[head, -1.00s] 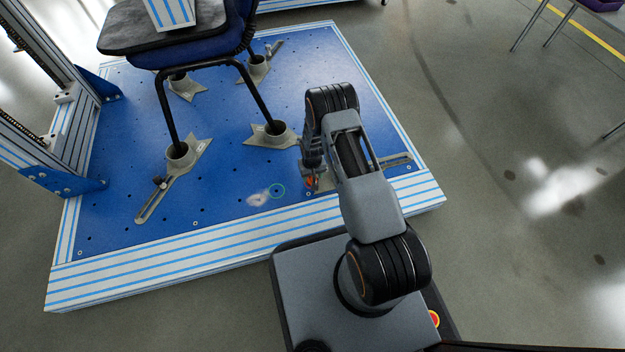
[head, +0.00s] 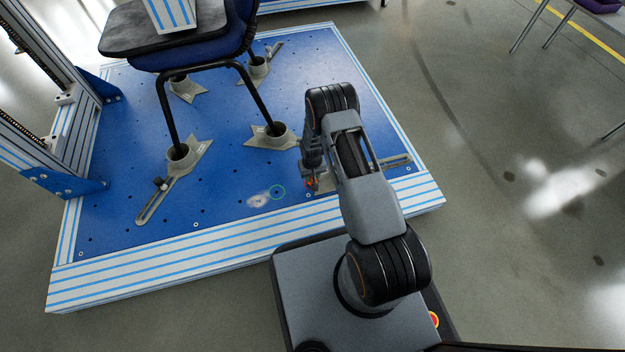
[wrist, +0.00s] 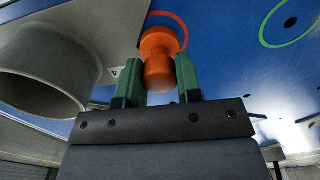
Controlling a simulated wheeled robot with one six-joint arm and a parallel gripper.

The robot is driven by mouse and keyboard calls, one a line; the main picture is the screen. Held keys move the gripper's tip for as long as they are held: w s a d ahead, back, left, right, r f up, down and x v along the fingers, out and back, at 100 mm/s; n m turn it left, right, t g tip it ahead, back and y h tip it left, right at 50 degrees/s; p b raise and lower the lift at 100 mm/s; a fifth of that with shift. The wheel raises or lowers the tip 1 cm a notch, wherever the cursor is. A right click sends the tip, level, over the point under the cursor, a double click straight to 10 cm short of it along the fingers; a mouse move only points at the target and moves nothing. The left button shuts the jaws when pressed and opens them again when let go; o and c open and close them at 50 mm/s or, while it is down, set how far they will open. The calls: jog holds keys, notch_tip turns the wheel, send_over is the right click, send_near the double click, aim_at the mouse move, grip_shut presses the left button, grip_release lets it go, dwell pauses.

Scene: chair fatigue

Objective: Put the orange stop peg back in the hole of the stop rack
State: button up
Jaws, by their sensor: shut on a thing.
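The orange stop peg (wrist: 158,62) is between the green fingers of my gripper (wrist: 160,80) in the wrist view, which are shut on it. In the head view a bit of orange peg (head: 309,183) shows at my gripper (head: 313,182), low over the front right of the blue plate. A red ring (wrist: 183,28) is marked on the blue surface just behind the peg in the wrist view. I cannot tell whether the peg touches the surface. A green ring around a dark hole (wrist: 291,22) lies to the right; it also shows in the head view (head: 277,192). I cannot clearly make out the stop rack.
A grey cup (wrist: 40,75) stands close left of my gripper in the wrist view. A chair (head: 190,45) stands on the blue plate (head: 225,180) with its legs in grey foot holders (head: 270,137). A metal frame (head: 65,120) rises at left.

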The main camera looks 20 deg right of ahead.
jog(key=shift+r+p, duration=1.1)
jog(key=shift+r, duration=0.65)
jog(key=shift+r, duration=0.2)
jog(key=shift+r+p, duration=1.35)
jog(key=shift+r, duration=0.45)
